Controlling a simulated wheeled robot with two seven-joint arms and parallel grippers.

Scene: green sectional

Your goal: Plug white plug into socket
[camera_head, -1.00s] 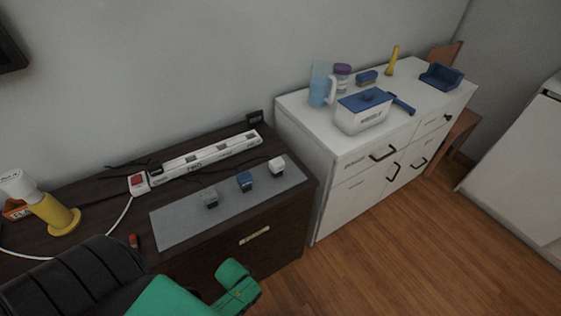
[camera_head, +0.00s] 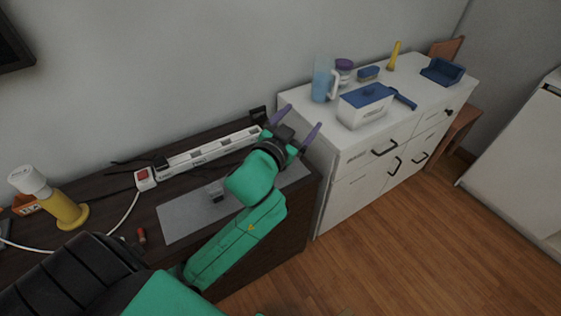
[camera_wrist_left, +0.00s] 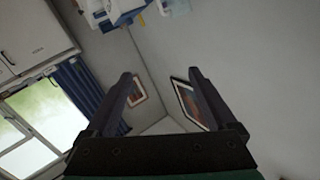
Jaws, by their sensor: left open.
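The white power strip with its sockets (camera_head: 205,152) lies along the back of the dark cabinet against the wall. My left gripper (camera_head: 301,119) is open and empty, above the cabinet's right end, with its two purple fingers spread. Its wrist and arm cover the right part of the grey mat (camera_head: 180,216), hiding the white plug and the blue plug. A grey plug (camera_head: 216,192) stands on the mat, left of my forearm. In the left wrist view my fingers (camera_wrist_left: 165,92) are apart with only walls, pictures and a window beyond. My right gripper is not in view.
A red switch box (camera_head: 144,178) with a white cord, a yellow-and-white bottle (camera_head: 62,205) and a small red item (camera_head: 141,235) are on the left. A white cabinet (camera_head: 345,190) on the right holds a jug (camera_head: 322,80) and a blue-lidded box (camera_head: 365,106).

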